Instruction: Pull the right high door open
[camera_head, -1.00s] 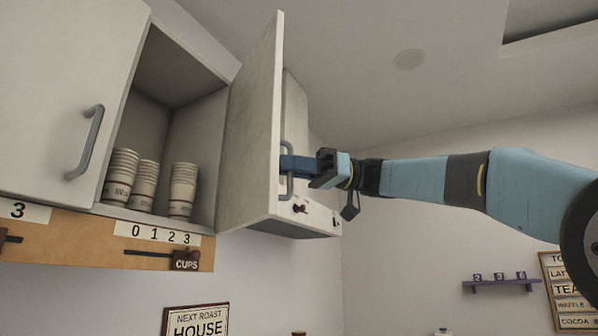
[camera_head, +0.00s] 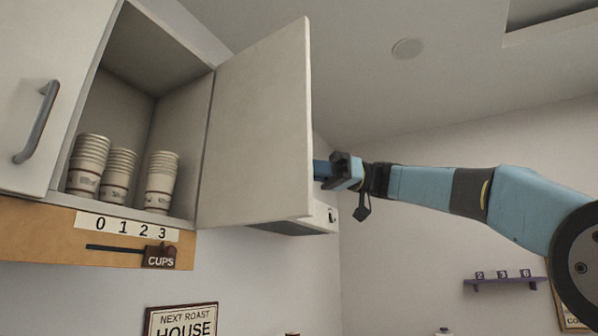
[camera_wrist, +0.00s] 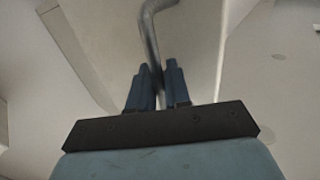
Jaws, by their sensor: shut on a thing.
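The right high door (camera_head: 262,125) stands wide open in the head view, its inner face showing. It hinges beside the cup compartment (camera_head: 150,50). My gripper (camera_wrist: 156,80) is shut on the door's grey bar handle (camera_wrist: 150,28) in the wrist view, one blue finger on each side of the bar. In the head view my gripper (camera_head: 322,170) reaches behind the door's free edge from the right. The door hides the handle and the fingertips there.
Stacks of paper cups (camera_head: 116,172) stand inside the compartment. The shut left door (camera_head: 45,75) has its own handle (camera_head: 38,120). A white box (camera_head: 318,218) sits behind the door. Open air lies right of it.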

